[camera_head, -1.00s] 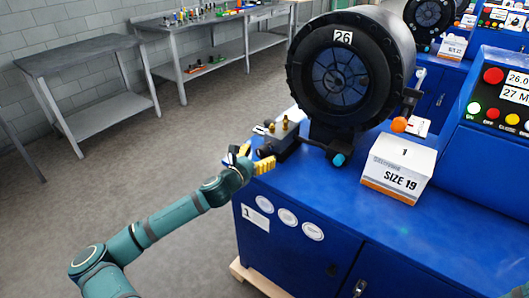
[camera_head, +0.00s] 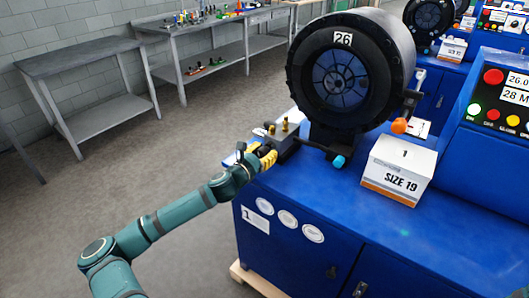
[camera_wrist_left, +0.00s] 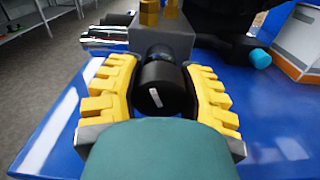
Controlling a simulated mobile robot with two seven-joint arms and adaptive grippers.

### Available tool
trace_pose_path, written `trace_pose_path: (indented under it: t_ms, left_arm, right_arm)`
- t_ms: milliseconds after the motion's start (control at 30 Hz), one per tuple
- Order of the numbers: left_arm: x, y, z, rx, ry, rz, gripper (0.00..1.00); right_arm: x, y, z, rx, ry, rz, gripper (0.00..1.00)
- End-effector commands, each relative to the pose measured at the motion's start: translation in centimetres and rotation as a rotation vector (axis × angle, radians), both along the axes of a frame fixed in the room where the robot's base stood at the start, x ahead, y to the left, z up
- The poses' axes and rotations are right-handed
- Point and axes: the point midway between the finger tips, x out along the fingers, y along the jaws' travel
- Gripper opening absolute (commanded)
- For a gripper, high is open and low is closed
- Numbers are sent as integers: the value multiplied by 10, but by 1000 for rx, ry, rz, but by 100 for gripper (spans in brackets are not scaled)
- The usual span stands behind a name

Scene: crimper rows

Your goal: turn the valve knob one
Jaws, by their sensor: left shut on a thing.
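The valve knob is a black cylinder with a white mark on its end face. It sticks out of a grey valve block (camera_head: 284,138) with brass fittings on top, at the left end of the blue bench. In the left wrist view the knob (camera_wrist_left: 161,88) sits between the yellow fingers of my left gripper (camera_wrist_left: 160,92), which are shut on its sides. In the head view my left gripper (camera_head: 264,157) is at the block and mostly covers the knob. The grey block (camera_wrist_left: 163,40) is just beyond the fingertips. My right gripper is not in view.
A large black crimper head (camera_head: 345,75) marked 26 stands behind the valve. A white box (camera_head: 399,168) labelled SIZE 19 and a control panel (camera_head: 504,100) are to the right. Grey tables (camera_head: 85,60) stand at the back left. The floor at left is clear.

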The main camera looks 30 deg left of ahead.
Motion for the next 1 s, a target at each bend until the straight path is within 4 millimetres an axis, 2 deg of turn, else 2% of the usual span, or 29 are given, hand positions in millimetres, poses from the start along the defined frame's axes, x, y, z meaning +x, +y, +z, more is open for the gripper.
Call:
trace_pose_path:
  t_ms: [200,300,600,633,700,1000]
  left_arm:
    - [0,0,0,328,-25,-1,3]
    - [0,0,0,415,-33,0,3]
    - [0,0,0,433,-34,0,3]
    - [0,0,0,433,-34,0,52]
    - [0,0,0,433,-34,0,75]
    - [0,0,0,431,-34,0,75]
  right_arm:
    - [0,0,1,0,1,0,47]
    - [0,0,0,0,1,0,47]
    - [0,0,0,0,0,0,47]
    - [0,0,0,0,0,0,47]
    - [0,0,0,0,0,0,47]
    - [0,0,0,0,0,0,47]
